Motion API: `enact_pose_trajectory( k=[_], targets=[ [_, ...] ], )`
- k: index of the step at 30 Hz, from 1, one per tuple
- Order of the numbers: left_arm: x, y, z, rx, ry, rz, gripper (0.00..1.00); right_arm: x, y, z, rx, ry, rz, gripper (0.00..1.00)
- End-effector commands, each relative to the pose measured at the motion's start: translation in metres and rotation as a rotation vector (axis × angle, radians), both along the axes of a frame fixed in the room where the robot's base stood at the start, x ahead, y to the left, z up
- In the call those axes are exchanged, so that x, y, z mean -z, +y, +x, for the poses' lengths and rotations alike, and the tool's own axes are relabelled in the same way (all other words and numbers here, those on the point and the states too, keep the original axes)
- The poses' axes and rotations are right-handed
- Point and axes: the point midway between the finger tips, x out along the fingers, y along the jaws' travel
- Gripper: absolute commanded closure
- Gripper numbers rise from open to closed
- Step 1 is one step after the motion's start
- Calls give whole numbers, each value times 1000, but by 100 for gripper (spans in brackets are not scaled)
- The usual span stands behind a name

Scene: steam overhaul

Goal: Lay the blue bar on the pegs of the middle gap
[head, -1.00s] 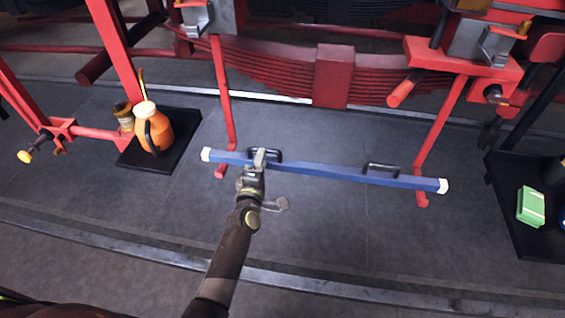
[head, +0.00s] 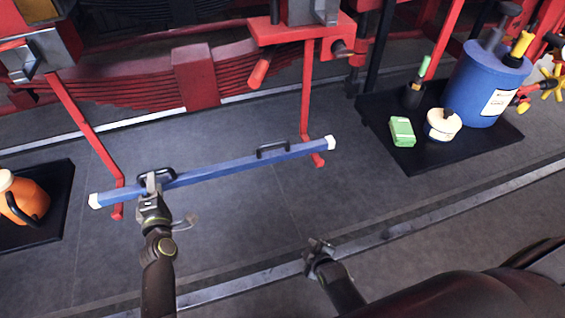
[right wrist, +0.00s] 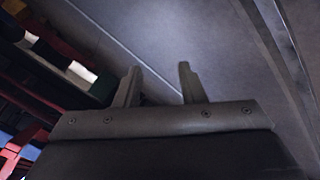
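A black tray (head: 450,155) at the right holds a blue drum (head: 482,88), a green box (head: 402,131) and a white tin (head: 441,125). An orange jug (head: 22,198) stands at the left. Red leaf springs (head: 130,85) lie behind. The floor between bar and rail is clear.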

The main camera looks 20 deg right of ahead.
Motion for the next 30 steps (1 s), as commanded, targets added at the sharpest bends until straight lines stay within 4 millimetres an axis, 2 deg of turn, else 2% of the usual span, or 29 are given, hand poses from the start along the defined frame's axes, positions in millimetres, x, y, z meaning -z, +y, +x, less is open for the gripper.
enact_pose_trajectory(
  k=[1,6,10,15,18,21,26,30],
  targets=[
    [0,0,0,0,0,0,64,-24,7,23,-44,-62,-42,64],
    [0,0,0,0,0,0,64,-105,23,83,-180,-251,-219,64],
    [0,0,0,0,0,0,64,-170,33,116,-252,-385,-369,64],
    [0,0,0,0,0,0,64,-236,40,140,-304,-510,-534,64],
    [0,0,0,0,0,0,64,-260,41,146,-316,-553,-599,64],
    [0,0,0,0,0,0,64,-274,42,149,-322,-575,-635,64],
    [0,0,0,0,0,0,64,-277,43,157,-326,-582,-651,64],
    [0,0,0,0,0,0,64,-274,42,171,-327,-581,-650,64]
  ],
)
